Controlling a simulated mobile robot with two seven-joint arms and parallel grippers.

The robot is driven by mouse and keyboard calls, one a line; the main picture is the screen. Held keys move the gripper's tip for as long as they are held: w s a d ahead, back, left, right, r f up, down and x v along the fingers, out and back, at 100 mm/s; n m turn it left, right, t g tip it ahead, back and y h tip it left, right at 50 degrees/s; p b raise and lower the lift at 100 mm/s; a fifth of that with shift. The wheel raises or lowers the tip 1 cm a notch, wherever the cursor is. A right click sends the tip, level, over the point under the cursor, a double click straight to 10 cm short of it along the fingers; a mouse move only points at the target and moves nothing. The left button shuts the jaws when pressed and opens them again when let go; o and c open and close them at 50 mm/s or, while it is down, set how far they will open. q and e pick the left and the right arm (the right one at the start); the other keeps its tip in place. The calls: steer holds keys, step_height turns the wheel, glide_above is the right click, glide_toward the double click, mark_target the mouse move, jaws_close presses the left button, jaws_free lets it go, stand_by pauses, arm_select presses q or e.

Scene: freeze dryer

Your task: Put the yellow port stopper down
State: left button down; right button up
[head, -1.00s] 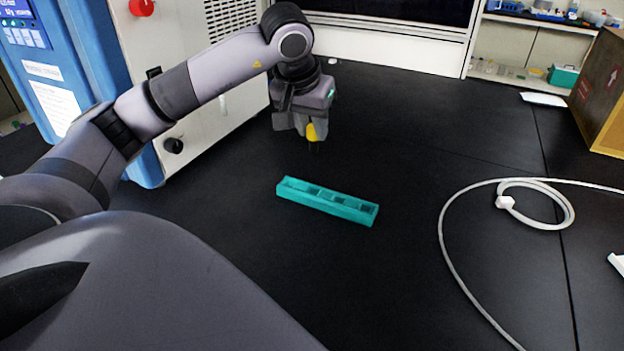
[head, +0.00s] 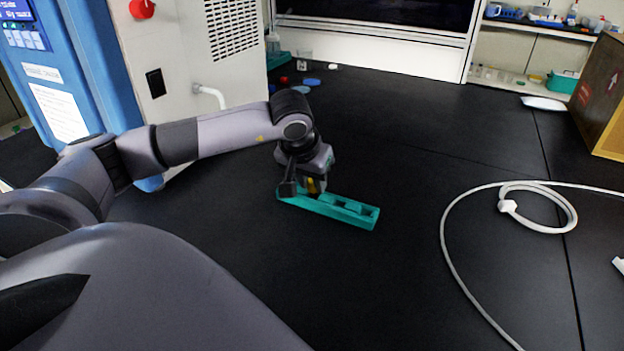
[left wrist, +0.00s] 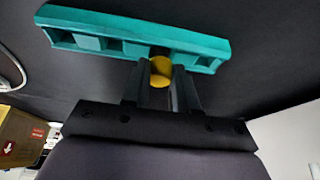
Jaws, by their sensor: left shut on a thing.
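The yellow port stopper (head: 311,185) is between the fingers of my left gripper (head: 302,190), which is shut on it. In the left wrist view the round yellow stopper (left wrist: 160,70) shows between the fingertips of the gripper (left wrist: 162,80). The teal rack (head: 345,212), a long holder with several square compartments, lies on the black bench. The gripper is at the left part of the rack in the head view. In the left wrist view the rack (left wrist: 110,22) runs just beyond the stopper. I cannot tell whether the stopper touches the rack. My right gripper is not in view.
A white hose (head: 445,240) lies coiled on the bench at the right. A cardboard box (head: 603,95) stands at the far right. The blue and white machine (head: 95,65) stands at the left. The bench around the rack is clear.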

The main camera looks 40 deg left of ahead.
arm_select(q)
steer(key=shift+f, duration=0.1)
steer(key=c, duration=0.9)
jaws_free()
steer(key=shift+r, duration=0.3)
steer(key=v, duration=1.1)
steer(key=shift+s+d+r+p, duration=0.1)
steer(key=shift+s+r+p, duration=0.1)
steer(key=shift+r+p, duration=0.15)
